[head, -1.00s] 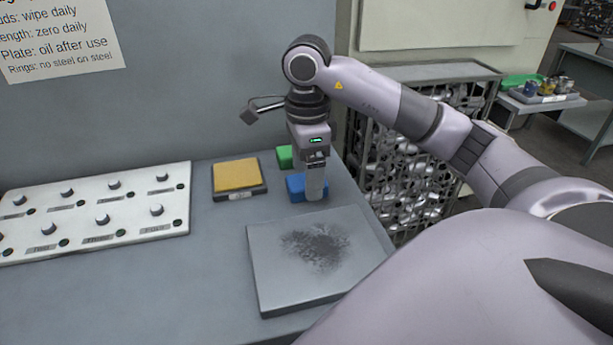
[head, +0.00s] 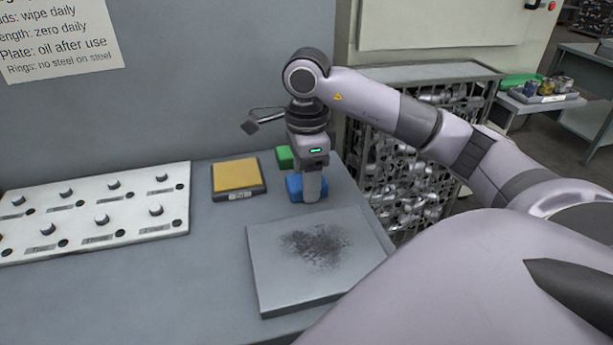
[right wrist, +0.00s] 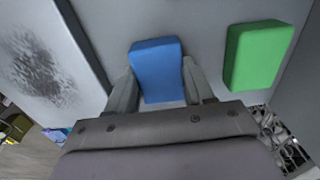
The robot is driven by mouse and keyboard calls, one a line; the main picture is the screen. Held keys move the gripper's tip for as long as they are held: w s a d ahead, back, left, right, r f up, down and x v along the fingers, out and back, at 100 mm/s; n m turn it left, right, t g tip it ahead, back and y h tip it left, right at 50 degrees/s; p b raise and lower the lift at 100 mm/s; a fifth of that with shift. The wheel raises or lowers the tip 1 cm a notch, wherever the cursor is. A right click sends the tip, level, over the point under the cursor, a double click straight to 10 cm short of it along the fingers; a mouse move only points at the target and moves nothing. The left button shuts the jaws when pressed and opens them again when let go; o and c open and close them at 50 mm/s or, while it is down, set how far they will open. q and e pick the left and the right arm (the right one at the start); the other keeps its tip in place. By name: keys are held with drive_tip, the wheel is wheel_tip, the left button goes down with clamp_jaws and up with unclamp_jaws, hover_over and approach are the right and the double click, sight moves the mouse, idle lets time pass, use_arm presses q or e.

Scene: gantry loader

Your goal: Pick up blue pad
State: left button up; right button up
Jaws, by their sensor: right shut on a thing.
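The blue pad (head: 294,188) is a small block on the grey bench, behind the smudged plate. My right gripper (head: 311,196) points down over it and is shut on it. In the right wrist view the blue pad (right wrist: 157,68) sits between the two fingers of my right gripper (right wrist: 160,85), with its far part standing out beyond them. In the head view the near finger hides part of the pad. I cannot tell whether it is clear of the bench. My left gripper is not in view.
A green block (head: 284,157) stands close behind the blue pad; it also shows in the right wrist view (right wrist: 258,55). A yellow pad on a dark base (head: 238,176) lies to the left. The grey smudged plate (head: 275,285) is in front. A white knob panel (head: 130,201) lies far left.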

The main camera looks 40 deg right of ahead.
drive_tip(key=shift+r, duration=0.55)
use_arm(q)
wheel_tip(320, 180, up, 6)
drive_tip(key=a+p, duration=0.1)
drive_tip(key=p, duration=0.7)
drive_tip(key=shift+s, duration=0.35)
use_arm(e)
wheel_tip(320, 180, up, 19)
drive_tip(key=shift+f, duration=0.1)
